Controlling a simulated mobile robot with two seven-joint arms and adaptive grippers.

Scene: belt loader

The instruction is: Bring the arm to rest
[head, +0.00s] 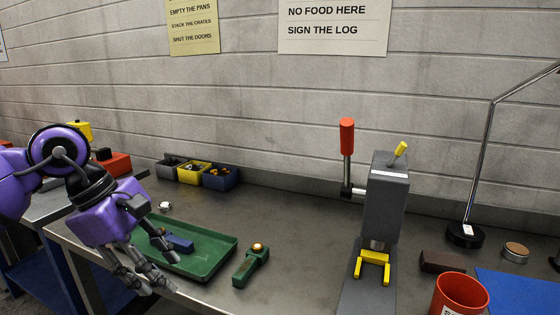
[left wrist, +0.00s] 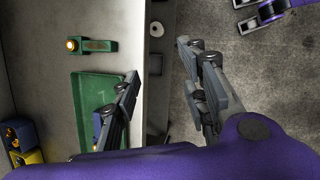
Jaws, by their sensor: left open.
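My left arm comes in from the left in the head view, and its purple and grey gripper (head: 148,284) hangs with its fingers pointing down at the front edge of the bench. In the left wrist view the fingers (left wrist: 160,68) are spread apart with nothing between them. One finger is over the bench side and the other over the floor. The green tray (head: 222,256) lies beside and partly behind the gripper, with a blue block (head: 180,243) in it. Purple and grey parts, which look like my right gripper (left wrist: 250,14), show at the top right of the wrist view.
A green fixture with a brass knob (head: 250,266) stands right of the tray. Small bins (head: 221,178) sit at the back. A grey press (head: 385,205) with a red handle, a red pot (head: 460,293) and a lamp base (head: 465,235) stand farther right. The bench between fixture and press is clear.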

